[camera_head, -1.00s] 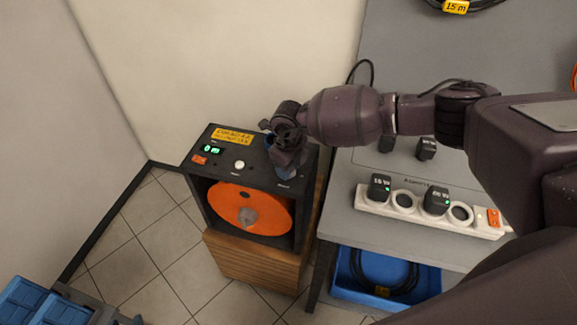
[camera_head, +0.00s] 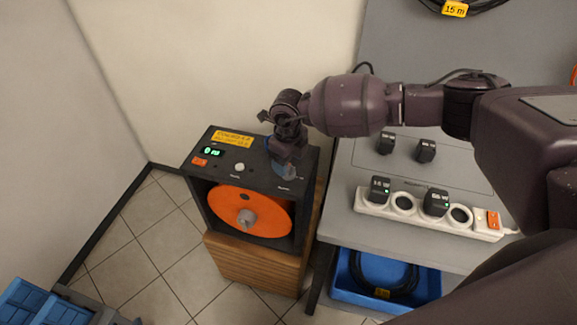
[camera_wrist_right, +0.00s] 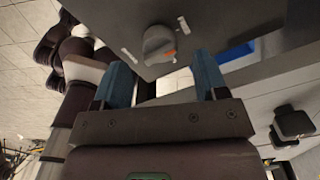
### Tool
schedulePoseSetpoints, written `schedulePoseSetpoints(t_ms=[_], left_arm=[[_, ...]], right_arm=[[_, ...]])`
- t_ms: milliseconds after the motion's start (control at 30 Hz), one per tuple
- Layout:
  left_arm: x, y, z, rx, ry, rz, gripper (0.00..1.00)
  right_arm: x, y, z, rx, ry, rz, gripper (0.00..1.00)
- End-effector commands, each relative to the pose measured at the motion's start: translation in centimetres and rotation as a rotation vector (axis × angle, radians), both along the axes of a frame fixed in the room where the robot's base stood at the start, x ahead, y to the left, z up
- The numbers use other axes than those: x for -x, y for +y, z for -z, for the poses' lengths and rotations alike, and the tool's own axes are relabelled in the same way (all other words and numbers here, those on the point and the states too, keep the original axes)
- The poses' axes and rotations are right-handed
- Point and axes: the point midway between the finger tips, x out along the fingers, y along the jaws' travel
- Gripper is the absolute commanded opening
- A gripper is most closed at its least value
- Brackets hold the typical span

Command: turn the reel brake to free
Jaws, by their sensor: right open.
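The reel box (camera_head: 196,172) is a black case with an orange reel (camera_head: 232,209) in its open front and a grey hub. The brake knob (camera_wrist_right: 158,44), grey with an orange mark, shows in the right wrist view on the box's dark panel. Pale labels lie around it. In the head view my right gripper (camera_head: 286,172) is over the right side of the box top and hides the knob. In the wrist view its blue fingers (camera_wrist_right: 161,62) are apart and empty, with the knob ahead between them. Contact is not visible. My left gripper is not in view.
The box stands on a wooden stand (camera_head: 250,268). Right of it is a grey table (camera_head: 335,225) with a power strip (camera_head: 372,209). A blue bin (camera_head: 345,290) sits beneath.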

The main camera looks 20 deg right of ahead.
Motion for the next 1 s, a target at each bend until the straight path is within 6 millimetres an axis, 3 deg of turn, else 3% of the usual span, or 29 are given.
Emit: schedulePoseSetpoints(t_ms=[200,400,1000], left_arm=[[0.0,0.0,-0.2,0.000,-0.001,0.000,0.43],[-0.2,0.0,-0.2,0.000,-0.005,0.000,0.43],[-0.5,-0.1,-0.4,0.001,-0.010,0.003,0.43]], right_arm=[[-0.1,0.0,-4.1,0.000,-0.002,-0.002,0.66],[0.0,0.0,-6.5,0.000,-0.001,0.000,0.66],[0.0,0.0,-7.2,0.000,0.000,0.000,0.66]])
